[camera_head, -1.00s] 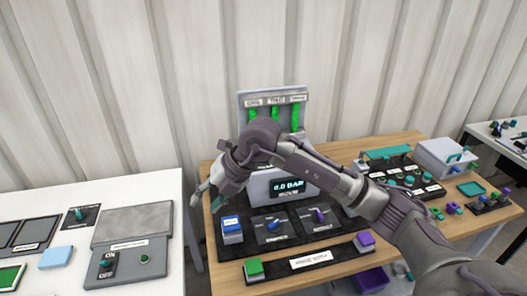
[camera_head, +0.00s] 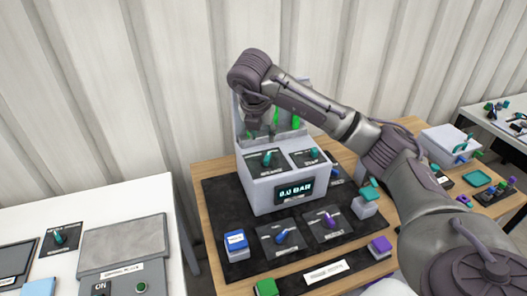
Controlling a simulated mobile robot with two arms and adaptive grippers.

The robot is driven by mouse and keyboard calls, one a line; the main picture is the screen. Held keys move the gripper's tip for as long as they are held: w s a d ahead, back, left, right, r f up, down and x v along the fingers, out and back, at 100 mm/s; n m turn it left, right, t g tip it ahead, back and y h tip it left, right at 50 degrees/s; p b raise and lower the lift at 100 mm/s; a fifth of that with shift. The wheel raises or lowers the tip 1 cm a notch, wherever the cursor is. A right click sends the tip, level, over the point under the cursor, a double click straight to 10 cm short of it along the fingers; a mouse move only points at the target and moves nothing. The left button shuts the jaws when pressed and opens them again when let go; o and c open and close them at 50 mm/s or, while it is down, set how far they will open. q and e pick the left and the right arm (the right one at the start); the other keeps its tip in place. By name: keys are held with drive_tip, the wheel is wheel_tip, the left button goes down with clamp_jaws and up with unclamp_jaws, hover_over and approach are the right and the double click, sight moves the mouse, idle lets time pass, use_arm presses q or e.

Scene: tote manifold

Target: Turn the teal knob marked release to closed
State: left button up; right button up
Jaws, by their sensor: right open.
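A grey box (camera_head: 258,190) on the wooden table has a display reading 0.0 BAR. On its top are two teal knobs on black plates, a left one (camera_head: 266,158) and a right one (camera_head: 314,154). Their labels are too small to read, so I cannot tell which is marked release. My right gripper (camera_head: 266,122) is open and points down above and behind the left knob, apart from it. The wrist partly hides it. My left gripper is not in view.
A blue-topped button (camera_head: 236,240), a blue knob (camera_head: 282,237) and a purple knob (camera_head: 328,219) stand before the box. An upright panel with green tubes (camera_head: 295,118) is behind. A white table (camera_head: 150,200) is at left. My right forearm crosses the right side.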

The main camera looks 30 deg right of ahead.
drive_tip(key=p, duration=0.2)
approach(267, 157)
drive_tip(key=shift+x, duration=1.05)
drive_tip(key=p+x, duration=0.1)
drive_tip(key=x, duration=0.5)
drive_tip(key=shift+f, duration=0.15)
drive_tip(key=shift+w+d+f, duration=0.1)
drive_tip(key=shift+f, duration=0.2)
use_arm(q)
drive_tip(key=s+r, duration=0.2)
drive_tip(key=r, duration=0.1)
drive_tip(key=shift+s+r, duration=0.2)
use_arm(e)
clamp_jaws()
